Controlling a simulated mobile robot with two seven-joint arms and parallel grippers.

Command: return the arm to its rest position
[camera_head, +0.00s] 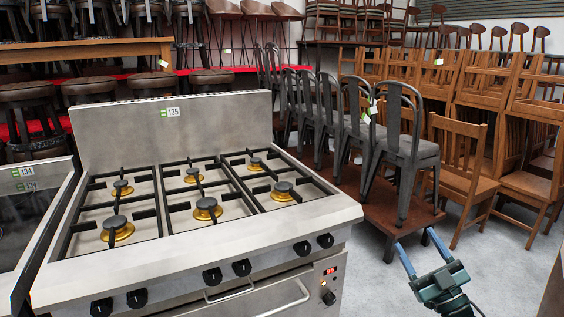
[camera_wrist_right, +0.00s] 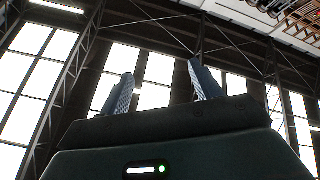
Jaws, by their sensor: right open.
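My right gripper (camera_head: 416,252) is at the lower right of the head view, over the grey floor and to the right of the stove. Its two blue fingers are spread apart with nothing between them. In the right wrist view the same gripper (camera_wrist_right: 160,92) points up toward tall windows and roof beams, its fingers apart and empty. My left gripper is in neither view.
A steel six-burner stove (camera_head: 300,219) fills the left and middle front. Grey metal chairs (camera_head: 410,148) stand on a low brown platform (camera_head: 372,208) behind the gripper. Wooden chairs (camera_head: 462,180) stand at the right. Grey floor (camera_head: 500,270) is open around the gripper.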

